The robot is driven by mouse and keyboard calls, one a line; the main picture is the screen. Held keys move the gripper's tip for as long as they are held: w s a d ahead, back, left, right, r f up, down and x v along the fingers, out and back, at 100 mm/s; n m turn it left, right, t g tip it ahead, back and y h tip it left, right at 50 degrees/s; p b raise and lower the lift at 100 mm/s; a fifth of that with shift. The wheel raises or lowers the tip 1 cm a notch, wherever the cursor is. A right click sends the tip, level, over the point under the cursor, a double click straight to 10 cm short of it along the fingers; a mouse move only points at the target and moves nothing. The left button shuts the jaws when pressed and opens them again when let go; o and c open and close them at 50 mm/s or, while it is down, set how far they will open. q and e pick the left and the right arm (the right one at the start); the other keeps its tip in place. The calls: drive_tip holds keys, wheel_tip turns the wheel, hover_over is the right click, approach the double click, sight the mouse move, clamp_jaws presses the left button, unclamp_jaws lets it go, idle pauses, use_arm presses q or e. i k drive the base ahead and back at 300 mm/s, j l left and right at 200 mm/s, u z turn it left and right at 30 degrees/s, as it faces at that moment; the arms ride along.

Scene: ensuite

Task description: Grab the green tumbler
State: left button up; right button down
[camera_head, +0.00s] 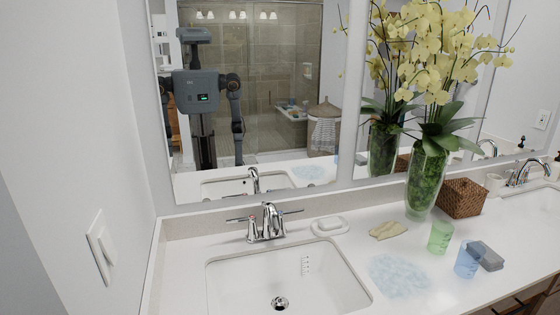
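The green tumbler (440,237) stands upright on the white countertop, right of the sink and in front of the green glass vase. A blue tumbler (466,260) stands a little to its right and nearer to me. Neither of my grippers shows directly in the head view. My robot body appears only as a reflection in the mirror, with its arms hanging down, and the grippers there are too small to read.
The sink (285,280) with its chrome faucet (268,224) lies left.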

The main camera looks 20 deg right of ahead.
sight(440, 238)
drive_tip(key=z, duration=0.4)
drive_tip(key=l+z, duration=0.1)
drive_tip(key=z, duration=0.3)
drive_tip(key=l+z, duration=0.1)
drive_tip(key=z, duration=0.7)
